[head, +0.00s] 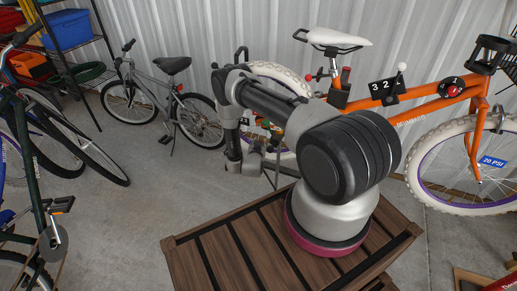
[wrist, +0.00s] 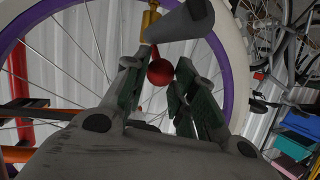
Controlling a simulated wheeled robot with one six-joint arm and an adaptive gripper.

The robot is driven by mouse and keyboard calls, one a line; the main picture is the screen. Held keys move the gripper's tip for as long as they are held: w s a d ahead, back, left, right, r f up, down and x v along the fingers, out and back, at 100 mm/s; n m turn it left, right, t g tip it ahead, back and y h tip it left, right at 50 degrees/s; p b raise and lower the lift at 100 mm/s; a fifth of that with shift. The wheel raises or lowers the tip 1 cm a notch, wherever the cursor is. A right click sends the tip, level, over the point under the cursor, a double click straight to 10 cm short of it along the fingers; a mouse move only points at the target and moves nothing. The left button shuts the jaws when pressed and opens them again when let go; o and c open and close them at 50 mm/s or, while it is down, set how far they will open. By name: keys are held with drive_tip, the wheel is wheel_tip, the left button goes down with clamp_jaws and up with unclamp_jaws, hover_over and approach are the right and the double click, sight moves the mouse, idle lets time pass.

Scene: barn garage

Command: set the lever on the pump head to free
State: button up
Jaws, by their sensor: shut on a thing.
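In the wrist view, a red ball knob (wrist: 160,72) sits between the two dark green finger pads of my gripper (wrist: 160,88). It appears to be the end of the pump lever; my fingers hide most of its shaft. A brass fitting (wrist: 150,22) and a thick grey cylinder (wrist: 182,20), apparently the pump head, stand just beyond the fingertips. My gripper is shut on the knob, with the left finger close against it; contact on the right is unclear. The free marking cannot be read. In the head view my arm mostly covers this spot.
A white-tyred wheel with a purple rim (wrist: 232,75) is close behind the pump head. The orange bicycle (head: 440,102) stands along the wall. A slatted wooden table (head: 215,250) is below my arm. A grey bicycle (head: 165,100) stands at the back left, with open floor before it.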

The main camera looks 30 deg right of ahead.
drive_tip(key=shift+w+d+r+g+y, duration=0.15)
drive_tip(key=shift+d+r+g+y, duration=0.05)
drive_tip(key=shift+r+g+y, duration=0.25)
drive_tip(key=o, duration=1)
drive_tip(key=shift+o, duration=0.2)
drive_tip(key=shift+a, duration=0.1)
drive_tip(key=v, duration=1.2)
